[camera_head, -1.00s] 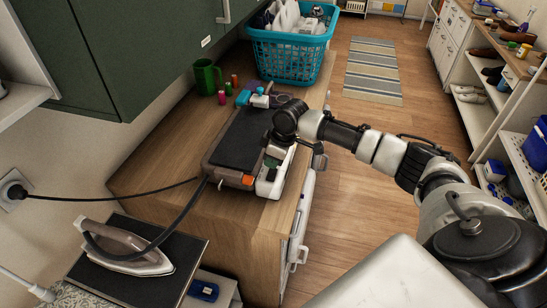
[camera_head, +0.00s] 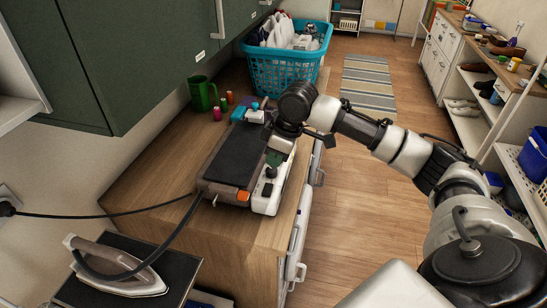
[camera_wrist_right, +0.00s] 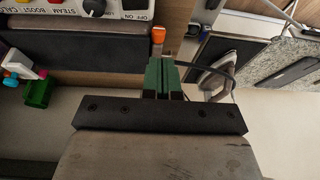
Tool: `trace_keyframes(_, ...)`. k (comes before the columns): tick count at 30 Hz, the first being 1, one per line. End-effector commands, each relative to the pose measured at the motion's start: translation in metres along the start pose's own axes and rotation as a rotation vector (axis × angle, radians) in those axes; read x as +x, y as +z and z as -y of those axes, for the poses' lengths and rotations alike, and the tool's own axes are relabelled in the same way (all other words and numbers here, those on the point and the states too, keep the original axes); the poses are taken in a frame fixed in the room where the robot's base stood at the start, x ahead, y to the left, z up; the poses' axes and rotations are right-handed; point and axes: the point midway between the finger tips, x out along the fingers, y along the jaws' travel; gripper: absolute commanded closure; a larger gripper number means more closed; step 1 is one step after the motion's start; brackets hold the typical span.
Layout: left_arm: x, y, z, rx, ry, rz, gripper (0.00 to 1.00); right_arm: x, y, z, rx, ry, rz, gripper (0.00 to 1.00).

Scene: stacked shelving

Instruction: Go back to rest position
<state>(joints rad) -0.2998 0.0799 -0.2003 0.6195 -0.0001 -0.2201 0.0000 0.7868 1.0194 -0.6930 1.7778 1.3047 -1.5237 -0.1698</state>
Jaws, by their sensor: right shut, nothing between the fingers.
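My right arm reaches in from the right in the head view. Its gripper (camera_head: 275,158) appears over the steam station's white control panel (camera_head: 266,196), fingers pointing down. In the wrist view its green fingers (camera_wrist_right: 163,78) are pressed together with nothing between them. The steam station (camera_head: 240,156) has a dark flat top and an orange switch (camera_head: 243,196), which also shows near the fingertips in the wrist view (camera_wrist_right: 158,35). Whether the fingers touch the panel is hard to tell. My left gripper is out of view.
The wooden counter (camera_head: 150,188) holds a green mug (camera_head: 202,95), small spools and a turquoise basket (camera_head: 285,72). An iron (camera_head: 115,268) rests at lower left, its cord running to the station. Green cabinets (camera_head: 115,55) overhang the counter. Open floor (camera_head: 355,200) lies right, before shelves.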

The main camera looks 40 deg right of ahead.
Motion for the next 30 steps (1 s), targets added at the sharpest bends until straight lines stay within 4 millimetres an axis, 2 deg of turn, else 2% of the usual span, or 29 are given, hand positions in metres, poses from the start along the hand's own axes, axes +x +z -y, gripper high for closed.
trace_keyframes(8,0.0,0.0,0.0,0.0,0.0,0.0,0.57,0.002,0.0,0.001,-0.001,-0.001,0.001,1.0)
trace_keyframes(11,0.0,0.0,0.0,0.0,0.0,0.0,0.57,0.014,0.0,0.011,-0.017,-0.006,0.007,1.0)
trace_keyframes(14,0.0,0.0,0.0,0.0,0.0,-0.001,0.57,0.044,0.0,0.039,-0.053,-0.017,0.012,1.0)
trace_keyframes(18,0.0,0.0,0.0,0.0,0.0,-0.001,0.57,0.094,0.005,0.098,-0.094,-0.025,-0.01,1.0)
trace_keyframes(21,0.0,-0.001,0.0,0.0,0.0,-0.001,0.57,0.118,0.014,0.141,-0.081,-0.024,-0.044,1.0)
trace_keyframes(24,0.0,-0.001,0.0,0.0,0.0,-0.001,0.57,0.134,0.028,0.178,-0.028,-0.014,-0.08,1.0)
trace_keyframes(27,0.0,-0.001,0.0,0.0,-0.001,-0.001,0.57,0.14,0.046,0.207,0.059,0.009,-0.107,1.0)
trace_keyframes(30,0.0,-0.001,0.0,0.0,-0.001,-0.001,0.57,0.141,0.066,0.225,0.156,0.044,-0.114,1.0)
